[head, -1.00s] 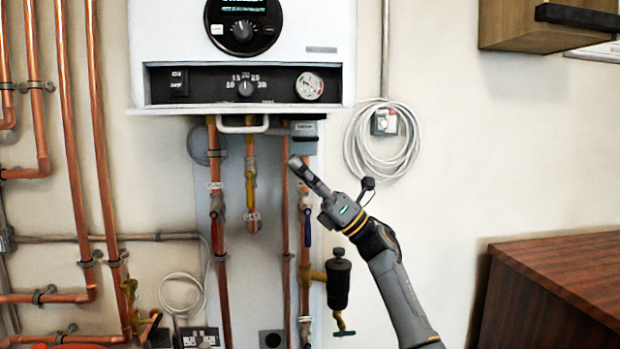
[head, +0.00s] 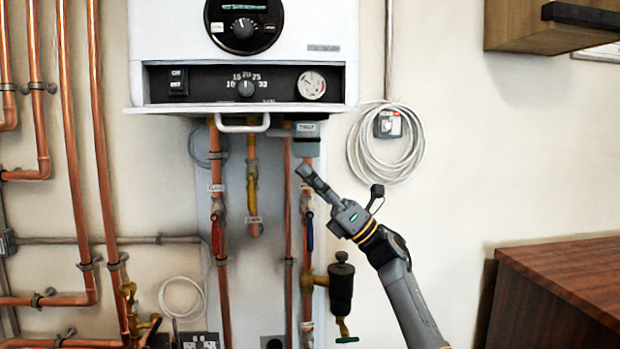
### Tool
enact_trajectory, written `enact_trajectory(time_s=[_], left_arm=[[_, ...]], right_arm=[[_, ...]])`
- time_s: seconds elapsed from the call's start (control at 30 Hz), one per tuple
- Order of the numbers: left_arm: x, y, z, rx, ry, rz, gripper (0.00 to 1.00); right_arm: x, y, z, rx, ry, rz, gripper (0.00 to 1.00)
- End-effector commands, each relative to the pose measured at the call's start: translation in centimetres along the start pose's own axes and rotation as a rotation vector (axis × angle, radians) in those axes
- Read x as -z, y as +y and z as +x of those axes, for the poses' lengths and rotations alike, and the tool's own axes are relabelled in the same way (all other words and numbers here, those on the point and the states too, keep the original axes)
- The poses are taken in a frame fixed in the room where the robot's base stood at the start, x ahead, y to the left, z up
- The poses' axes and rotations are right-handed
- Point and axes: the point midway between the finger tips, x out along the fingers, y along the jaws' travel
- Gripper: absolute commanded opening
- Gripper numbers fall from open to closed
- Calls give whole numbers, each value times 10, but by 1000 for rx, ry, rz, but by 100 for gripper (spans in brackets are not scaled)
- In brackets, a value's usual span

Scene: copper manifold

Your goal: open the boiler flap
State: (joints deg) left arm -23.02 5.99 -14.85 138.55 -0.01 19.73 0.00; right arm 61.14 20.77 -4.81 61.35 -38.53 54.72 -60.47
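The white boiler (head: 340,40) hangs on the wall at the top of the head view. Its lower front is a dark control panel (head: 215,84) with a knob and a round gauge, and the panel is exposed. A white flap (head: 240,107) lies folded out along the bottom edge, with a white handle (head: 242,127) below it. My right gripper (head: 304,172) is below and to the right of the handle, in front of the pipes and apart from the flap. Its fingers are seen nearly side-on, so their opening is unclear. My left gripper is not in view.
Copper pipes with red, yellow and blue valve levers run down below the boiler. A black filter (head: 341,285) hangs beside them. A coiled grey cable (head: 411,155) hangs on the wall to the right. A wooden cabinet (head: 565,285) stands at lower right, and a wall cupboard (head: 520,36) is at upper right.

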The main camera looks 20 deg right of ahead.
Motion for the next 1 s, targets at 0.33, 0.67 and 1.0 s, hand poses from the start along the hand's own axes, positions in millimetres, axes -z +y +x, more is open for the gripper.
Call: enact_trajectory(time_s=[0.33,0.67,1.0], left_arm=[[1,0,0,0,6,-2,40],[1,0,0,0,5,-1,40],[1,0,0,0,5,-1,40]], right_arm=[[0,-1,-9,3,0,0,19],[1,-1,-74,4,1,0,19],[0,-1,-118,2,0,0,19]])
